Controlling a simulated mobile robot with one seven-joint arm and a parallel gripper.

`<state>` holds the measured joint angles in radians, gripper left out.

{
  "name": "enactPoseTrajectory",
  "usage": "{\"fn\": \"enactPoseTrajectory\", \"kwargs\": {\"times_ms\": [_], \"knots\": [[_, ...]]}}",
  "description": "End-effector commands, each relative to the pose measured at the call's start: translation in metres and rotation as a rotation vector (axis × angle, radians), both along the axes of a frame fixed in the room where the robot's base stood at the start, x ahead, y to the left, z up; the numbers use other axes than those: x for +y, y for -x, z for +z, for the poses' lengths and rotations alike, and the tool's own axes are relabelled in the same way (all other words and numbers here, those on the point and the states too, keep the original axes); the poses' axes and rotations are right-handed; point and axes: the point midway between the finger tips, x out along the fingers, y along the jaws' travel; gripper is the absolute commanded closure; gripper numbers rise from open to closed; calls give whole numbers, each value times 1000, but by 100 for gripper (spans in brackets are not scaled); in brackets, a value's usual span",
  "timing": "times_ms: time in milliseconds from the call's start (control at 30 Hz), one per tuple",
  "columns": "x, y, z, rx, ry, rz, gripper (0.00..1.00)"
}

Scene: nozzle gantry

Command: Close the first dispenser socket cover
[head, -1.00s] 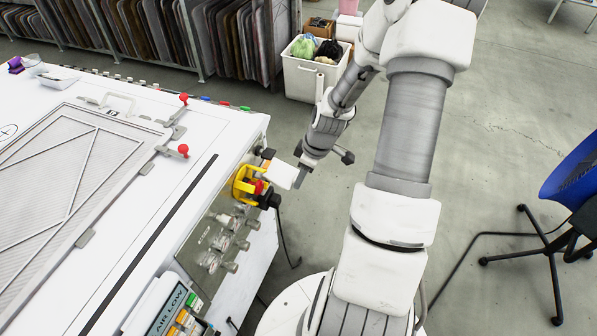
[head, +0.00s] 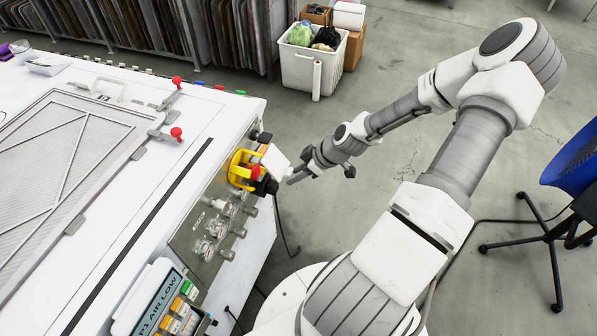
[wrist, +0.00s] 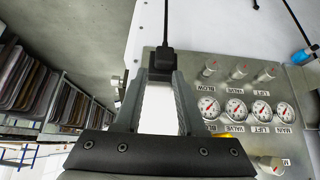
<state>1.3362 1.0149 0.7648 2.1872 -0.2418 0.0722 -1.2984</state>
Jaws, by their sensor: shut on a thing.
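The socket itself is hidden.
A red button (head: 255,172) sits within the yellow guard. Several gauges (wrist: 236,109) and valves are next to it on the panel. A white bin (head: 313,65) and a blue chair (head: 570,165) stand apart on the floor. The floor right of the panel is mostly free.

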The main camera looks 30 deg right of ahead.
Motion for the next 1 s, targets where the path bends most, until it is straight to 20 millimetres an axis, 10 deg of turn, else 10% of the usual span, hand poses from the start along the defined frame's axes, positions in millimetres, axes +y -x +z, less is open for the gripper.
{"fn": "enactPoseTrajectory", "kwargs": {"times_ms": [1000], "knots": [[29, -34, -56, -502, -404, 0, 100]]}}
